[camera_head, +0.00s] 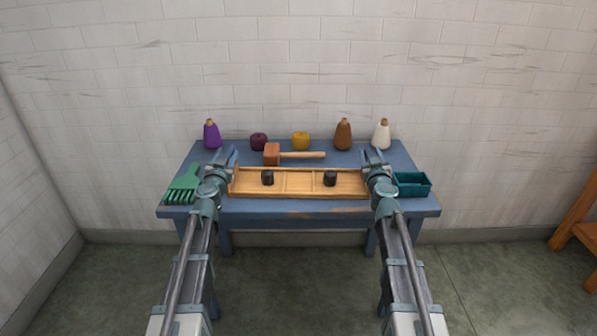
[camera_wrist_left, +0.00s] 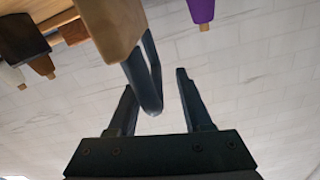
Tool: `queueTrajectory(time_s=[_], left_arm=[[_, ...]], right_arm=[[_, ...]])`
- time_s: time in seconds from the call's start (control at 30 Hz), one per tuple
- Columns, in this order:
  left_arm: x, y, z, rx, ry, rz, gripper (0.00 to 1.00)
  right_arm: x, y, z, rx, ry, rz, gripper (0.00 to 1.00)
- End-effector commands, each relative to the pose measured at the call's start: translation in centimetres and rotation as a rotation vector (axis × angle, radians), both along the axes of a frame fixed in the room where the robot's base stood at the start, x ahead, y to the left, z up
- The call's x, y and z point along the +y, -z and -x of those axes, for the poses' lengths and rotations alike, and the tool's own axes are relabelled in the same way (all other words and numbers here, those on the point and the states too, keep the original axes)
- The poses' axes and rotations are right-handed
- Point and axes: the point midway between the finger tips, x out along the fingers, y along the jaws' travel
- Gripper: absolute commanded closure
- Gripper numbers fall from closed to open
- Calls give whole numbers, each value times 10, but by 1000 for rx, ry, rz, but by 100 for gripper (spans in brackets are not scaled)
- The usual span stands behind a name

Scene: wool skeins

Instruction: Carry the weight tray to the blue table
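The weight tray (camera_head: 300,182) is a long, shallow wooden tray with dividers. It appears to rest on the front part of the blue table (camera_head: 320,207). Two black weights stand in it, a left one (camera_head: 267,178) and a right one (camera_head: 330,178). My left gripper (camera_head: 226,156) is at the tray's left end. In the left wrist view its fingers (camera_wrist_left: 155,82) are spread, with the tray's dark loop handle (camera_wrist_left: 152,80) between them, clear of the right finger. My right gripper (camera_head: 374,156) is at the right end, fingers apparently spread; its handle is hidden.
Behind the tray lies a mallet (camera_head: 272,153). Purple (camera_head: 211,134), brown (camera_head: 343,134) and white (camera_head: 381,135) cones and two wool balls line the back. A green rake-like item (camera_head: 183,187) lies left; a teal bin (camera_head: 413,185) stands right. The floor in front is clear.

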Motion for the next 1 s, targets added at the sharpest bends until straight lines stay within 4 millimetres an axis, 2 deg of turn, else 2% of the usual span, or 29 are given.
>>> queueTrajectory(time_s=[0.3, 0.47, 0.67, 1.0], left_arm=[[-4, 0, 1, 0, 7, 2, 48], [-4, 0, 9, 0, 8, 2, 48], [-3, 0, 37, 0, 7, 2, 48], [-1, 0, 105, 0, 5, 1, 48]], right_arm=[[4, 0, 0, 0, -7, -2, 48], [4, 0, 0, 0, -8, -2, 48], [5, 0, 0, 0, -9, -2, 48], [5, 0, 0, 0, -9, -2, 48]])
